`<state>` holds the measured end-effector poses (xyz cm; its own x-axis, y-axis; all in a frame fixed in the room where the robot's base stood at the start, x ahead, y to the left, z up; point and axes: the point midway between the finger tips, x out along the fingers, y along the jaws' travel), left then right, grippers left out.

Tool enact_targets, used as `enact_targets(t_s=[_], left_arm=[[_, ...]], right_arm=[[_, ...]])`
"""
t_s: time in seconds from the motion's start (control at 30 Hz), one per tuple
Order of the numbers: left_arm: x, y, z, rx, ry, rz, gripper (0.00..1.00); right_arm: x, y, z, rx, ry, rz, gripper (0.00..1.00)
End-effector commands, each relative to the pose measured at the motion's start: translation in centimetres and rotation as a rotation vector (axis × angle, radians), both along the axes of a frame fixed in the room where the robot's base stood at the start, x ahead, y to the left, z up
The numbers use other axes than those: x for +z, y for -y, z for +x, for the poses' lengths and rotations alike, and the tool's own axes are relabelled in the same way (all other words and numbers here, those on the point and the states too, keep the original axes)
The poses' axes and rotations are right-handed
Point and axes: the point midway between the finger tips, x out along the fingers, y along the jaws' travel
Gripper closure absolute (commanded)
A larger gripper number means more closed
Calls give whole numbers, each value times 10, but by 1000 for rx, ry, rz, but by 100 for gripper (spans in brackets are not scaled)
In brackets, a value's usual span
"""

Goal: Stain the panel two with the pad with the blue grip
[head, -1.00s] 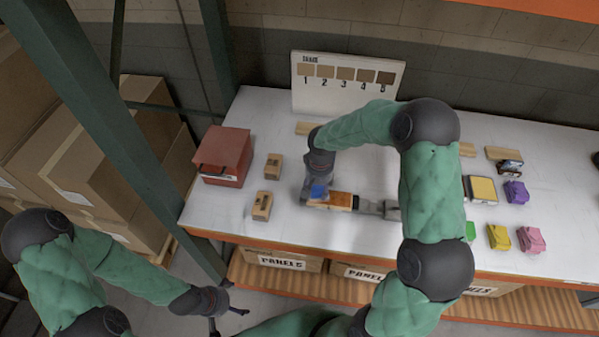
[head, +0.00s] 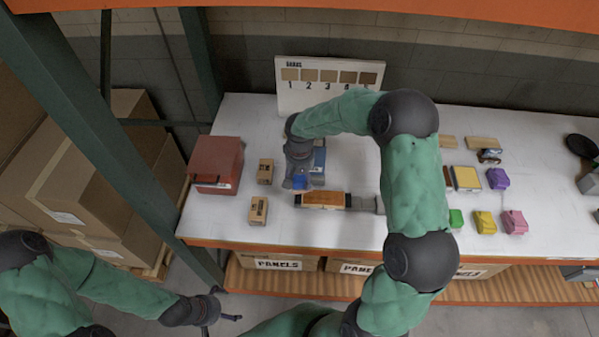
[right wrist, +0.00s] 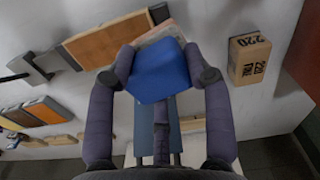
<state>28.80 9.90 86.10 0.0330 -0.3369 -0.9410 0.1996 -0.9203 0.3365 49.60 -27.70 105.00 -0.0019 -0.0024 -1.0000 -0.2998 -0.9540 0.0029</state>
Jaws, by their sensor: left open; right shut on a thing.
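My right gripper (head: 299,180) is shut on the pad with the blue grip (right wrist: 160,72), which also shows in the head view (head: 300,182). The pad's pale underside edge (right wrist: 157,35) shows beyond the grip. An orange-brown wooden panel (head: 322,199) lies on the table with its right end at a grey clamp (head: 362,203). The pad is just behind the panel's left end; I cannot tell whether they touch. The panel also shows in the right wrist view (right wrist: 105,40); no number is readable on it. My left gripper (head: 226,314) is open and empty, low in front of the table.
A red box (head: 216,164) and two wooden blocks (head: 265,171) stand at the left. A blue item (head: 319,160) lies behind the pad. A numbered shade board (head: 330,84) stands at the back. Purple (head: 497,178), yellow, pink and green pads lie right of my arm.

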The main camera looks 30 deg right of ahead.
Motion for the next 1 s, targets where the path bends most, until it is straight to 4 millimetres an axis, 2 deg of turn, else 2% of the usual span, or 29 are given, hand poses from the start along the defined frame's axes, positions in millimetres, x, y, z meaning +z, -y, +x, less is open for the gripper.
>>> enact_targets(t_s=[0.1, 0.23, 1.0], left_arm=[[9, 0, 0, 0, 0, 0, 0], [13, 0, 0, 0, 0, 0, 0], [12, 0, 0, 0, 0, 0, 0]], right_arm=[[14, 1, 2, 0, 2, -1, 75], [20, 1, 2, 1, 1, 0, 75], [21, 1, 2, 1, 0, 0, 75]])
